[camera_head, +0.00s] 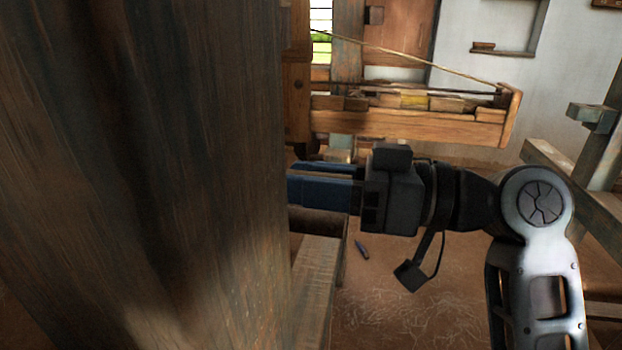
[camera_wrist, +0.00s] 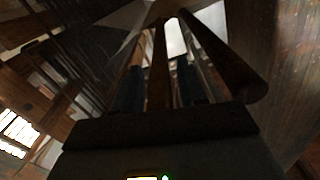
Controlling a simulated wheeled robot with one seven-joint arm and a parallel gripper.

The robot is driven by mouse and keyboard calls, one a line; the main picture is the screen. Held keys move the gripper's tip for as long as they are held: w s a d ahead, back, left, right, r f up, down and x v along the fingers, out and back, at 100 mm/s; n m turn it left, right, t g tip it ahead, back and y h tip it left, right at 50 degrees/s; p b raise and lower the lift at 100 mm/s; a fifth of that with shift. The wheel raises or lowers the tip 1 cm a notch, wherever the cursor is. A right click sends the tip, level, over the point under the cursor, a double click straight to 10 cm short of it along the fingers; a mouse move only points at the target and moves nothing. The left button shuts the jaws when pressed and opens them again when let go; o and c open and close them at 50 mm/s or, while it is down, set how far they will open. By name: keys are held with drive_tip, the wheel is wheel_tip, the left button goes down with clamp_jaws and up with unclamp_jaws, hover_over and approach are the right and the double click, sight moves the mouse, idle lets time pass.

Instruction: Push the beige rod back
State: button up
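My gripper (camera_head: 296,183) reaches left in the head view, its blue fingers spread a little apart. Their tips pass behind a large dark wooden post and are hidden there. In the wrist view the fingers (camera_wrist: 159,88) stand apart with a brown rod (camera_wrist: 158,65) showing between them. I cannot tell whether they touch it. A thicker dark brown rod (camera_wrist: 228,62) slants just right of the fingers. Both look brown in dim light, so I cannot tell which is the beige rod. A thin tan rod or cord (camera_head: 410,60) slants above the far wooden beam in the head view.
The dark post (camera_head: 150,170) fills the left half of the head view, close by. A wooden loom beam (camera_head: 410,124) stands behind my gripper. A pale bench edge (camera_head: 316,285) lies below it. A small dark object (camera_head: 362,249) lies on the floor. A frame (camera_head: 590,190) stands at right.

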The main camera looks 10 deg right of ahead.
clamp_jaws()
idle(0.3)
drive_tip(key=shift+s, duration=0.1)
drive_tip(key=shift+s+a+f, duration=0.1)
drive_tip(key=shift+s+a, duration=0.05)
drive_tip(key=shift+s, duration=0.2)
drive_tip(key=shift+s+a, duration=0.25)
drive_tip(key=shift+s, duration=0.2)
drive_tip(key=shift+o, duration=0.9)
unclamp_jaws()
